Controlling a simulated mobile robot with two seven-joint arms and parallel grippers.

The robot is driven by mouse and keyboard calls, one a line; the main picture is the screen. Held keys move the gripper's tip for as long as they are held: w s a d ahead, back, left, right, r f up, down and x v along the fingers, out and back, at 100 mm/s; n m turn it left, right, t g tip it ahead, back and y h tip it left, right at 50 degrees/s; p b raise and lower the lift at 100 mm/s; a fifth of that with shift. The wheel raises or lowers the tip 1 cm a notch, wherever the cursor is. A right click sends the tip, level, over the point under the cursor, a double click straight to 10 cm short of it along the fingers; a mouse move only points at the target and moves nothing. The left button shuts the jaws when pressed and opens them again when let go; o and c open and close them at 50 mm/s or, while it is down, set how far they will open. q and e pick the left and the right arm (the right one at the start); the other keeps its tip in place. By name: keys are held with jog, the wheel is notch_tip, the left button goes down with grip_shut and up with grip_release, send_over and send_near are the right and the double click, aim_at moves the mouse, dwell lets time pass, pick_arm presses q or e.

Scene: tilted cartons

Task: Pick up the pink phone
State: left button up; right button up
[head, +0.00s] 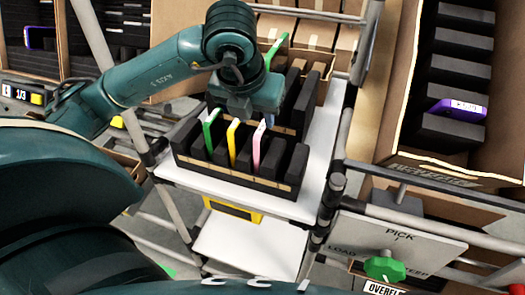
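The pink phone (258,147) stands upright and slightly tilted in a slot of a black foam rack (235,177) on a white shelf. Yellow (232,143) and green (209,131) phones stand in slots to its left. My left gripper (252,112) comes down from above, right over the rack near the top of the pink phone. Its fingertips are hidden behind its own body and the phones, so I cannot tell whether it is open or touches the pink phone. My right gripper is not in view.
Another green phone (276,50) stands in a rack behind my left wrist. A carton (390,150) on the right holds black foam slots and a purple phone (459,107). Metal rails and a PICK panel (400,240) with a green knob (385,267) stand at lower right.

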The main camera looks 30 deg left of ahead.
aim_at(261, 128)
pick_arm(q)
jog(key=p+x, duration=0.1)
jog(key=x, duration=0.7)
jog(key=shift+w+d+f, duration=0.1)
jog(key=shift+w+f, duration=0.1)
jog(key=shift+w, duration=0.05)
jog(key=shift+c, duration=0.5)
grip_shut()
